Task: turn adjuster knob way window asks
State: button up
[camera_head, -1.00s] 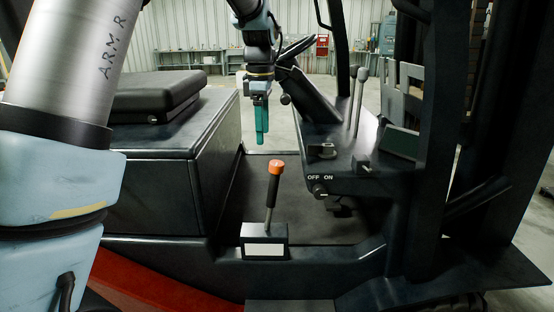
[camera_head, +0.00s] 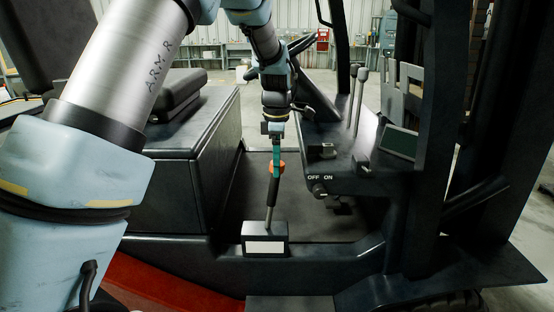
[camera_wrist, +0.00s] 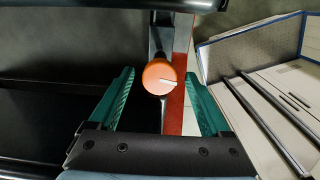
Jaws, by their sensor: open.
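The adjuster knob (camera_head: 270,168) is an orange cap on top of a dark upright lever (camera_head: 272,190). My gripper (camera_head: 277,172) is over it, pointing down, with green fingers. In the wrist view, the knob (camera_wrist: 158,72) lies between the two fingertips of my open gripper (camera_wrist: 159,76), with a gap on both sides.
A console (camera_head: 340,170) with an OFF/ON switch (camera_head: 319,190) and levers stands right of the knob. A dark seat box (camera_head: 180,140) is at left. The floor between them is clear. A blue-edged panel (camera_wrist: 270,75) shows in the wrist view.

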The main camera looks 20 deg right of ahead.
jog(key=shift+f, duration=0.1)
grip_shut()
dwell(0.7)
